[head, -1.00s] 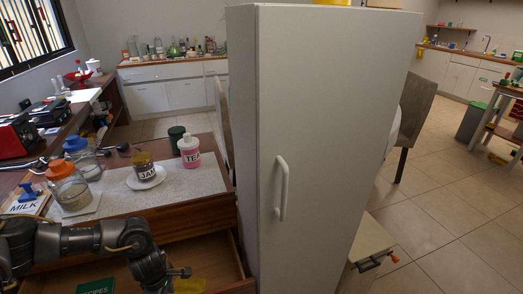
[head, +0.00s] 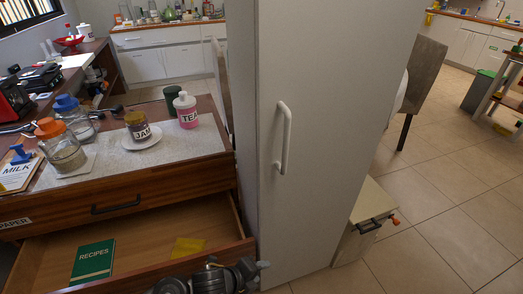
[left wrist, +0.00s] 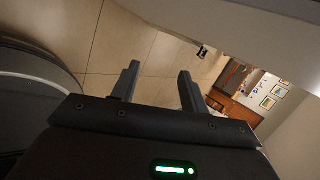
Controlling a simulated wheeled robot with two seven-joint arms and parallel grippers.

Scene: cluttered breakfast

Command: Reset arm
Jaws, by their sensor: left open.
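My left arm shows at the bottom of the head view, in front of the open drawer, with the left gripper (head: 258,268) at its right end. In the left wrist view the two dark fingers of the left gripper (left wrist: 158,88) stand apart with nothing between them. Tiled floor shows beyond the fingers. My right gripper is in neither view.
An open drawer (head: 50,272) holds a green recipes book (head: 93,262) and a yellow paper (head: 187,247). A tall white cabinet (head: 330,90) stands right beside it. A jam jar (head: 137,125), pink tea bottle (head: 187,112) and glass jars stand on the counter. Floor at right is mostly clear.

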